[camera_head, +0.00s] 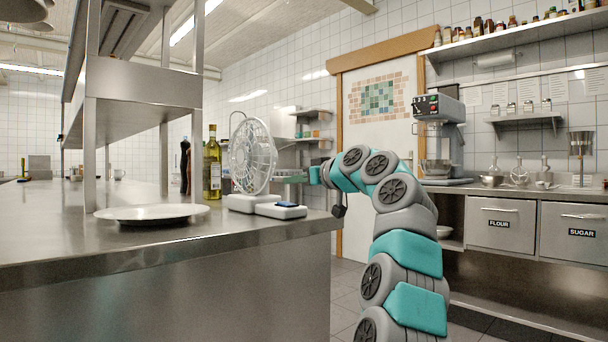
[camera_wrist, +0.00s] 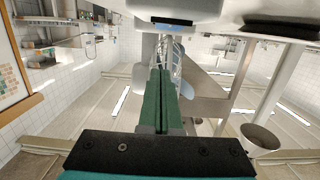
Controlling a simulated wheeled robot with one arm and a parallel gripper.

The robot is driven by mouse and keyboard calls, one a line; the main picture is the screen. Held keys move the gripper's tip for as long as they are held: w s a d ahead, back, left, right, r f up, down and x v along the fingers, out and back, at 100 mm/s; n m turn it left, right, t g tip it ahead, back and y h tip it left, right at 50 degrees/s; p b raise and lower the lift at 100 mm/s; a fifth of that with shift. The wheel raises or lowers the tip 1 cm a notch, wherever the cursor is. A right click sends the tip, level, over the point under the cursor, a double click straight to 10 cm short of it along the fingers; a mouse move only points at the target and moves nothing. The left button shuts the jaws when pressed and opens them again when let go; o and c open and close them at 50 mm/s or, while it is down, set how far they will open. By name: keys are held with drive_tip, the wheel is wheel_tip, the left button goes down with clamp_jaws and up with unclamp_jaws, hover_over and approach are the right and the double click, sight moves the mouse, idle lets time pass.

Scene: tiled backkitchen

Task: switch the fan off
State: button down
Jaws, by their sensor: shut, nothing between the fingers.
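The fan (camera_head: 252,155) is white with a round wire cage. It stands on the steel counter near its right corner. At the front of its white base is a block with a blue switch (camera_head: 286,204). In the wrist view, turned over, the blue switch (camera_wrist: 168,28) shows near the top, with part of the fan cage (camera_wrist: 176,58) behind my fingers. My gripper (camera_head: 281,179) is shut and empty, with its green fingers pointing left. It is above the switch block and beside the cage. The wrist view shows the fingers (camera_wrist: 160,72) together. Which way the switch is set is unclear.
A white plate (camera_head: 152,213) lies on the counter left of the fan. An oil bottle (camera_head: 212,165) and a dark bottle stand behind. A steel shelf on posts (camera_head: 140,85) rises over the counter's left part. The counter's right edge lies close under my gripper.

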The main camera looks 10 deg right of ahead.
sight(292, 204)
drive_tip(key=f+b, duration=0.3)
drive_tip(key=f, duration=0.1)
drive_tip(key=shift+w+a+f, duration=0.1)
drive_tip(key=shift+w, duration=0.2)
